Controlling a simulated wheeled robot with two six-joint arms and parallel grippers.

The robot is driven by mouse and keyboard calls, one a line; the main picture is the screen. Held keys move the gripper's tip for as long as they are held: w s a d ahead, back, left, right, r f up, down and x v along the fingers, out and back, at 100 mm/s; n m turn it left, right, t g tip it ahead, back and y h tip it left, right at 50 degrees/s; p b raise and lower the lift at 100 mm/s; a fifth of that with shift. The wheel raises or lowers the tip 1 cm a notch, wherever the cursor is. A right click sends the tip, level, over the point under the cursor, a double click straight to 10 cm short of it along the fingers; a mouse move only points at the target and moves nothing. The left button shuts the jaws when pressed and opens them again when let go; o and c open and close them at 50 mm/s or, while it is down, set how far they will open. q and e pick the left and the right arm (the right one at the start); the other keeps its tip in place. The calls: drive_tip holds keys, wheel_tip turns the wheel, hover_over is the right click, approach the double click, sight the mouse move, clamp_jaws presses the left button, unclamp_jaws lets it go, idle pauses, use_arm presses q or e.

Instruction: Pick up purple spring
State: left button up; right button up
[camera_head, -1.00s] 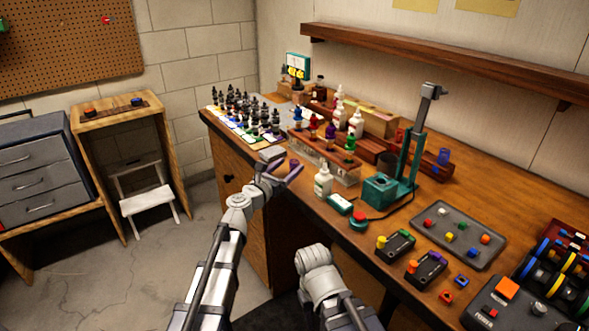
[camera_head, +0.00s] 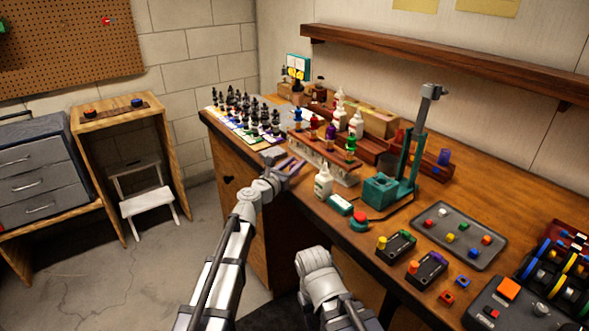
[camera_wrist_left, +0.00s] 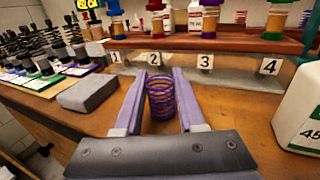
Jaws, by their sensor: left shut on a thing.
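The purple spring (camera_wrist_left: 161,100) is an upright open coil between the two pale purple fingers of my left gripper (camera_wrist_left: 158,95), in front of the numbered rack. My left gripper also shows in the head view (camera_head: 292,164), over the front edge of the bench, shut on the spring. The spring is hard to pick out from the fingers there. Whether its base touches the bench is unclear. My right arm (camera_head: 318,268) shows at the bottom centre, but its fingers are not in view.
Several black springs on shock absorbers (camera_head: 240,112) fill the bench's left end.

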use_arm(q)
clamp_jaws()
drive_tip(key=shift+r, duration=0.15)
wheel_tip(320, 180, up, 16)
drive_tip(key=p, duration=1.6)
wheel_tip(320, 180, down, 6)
drive_tip(key=b, duration=0.6)
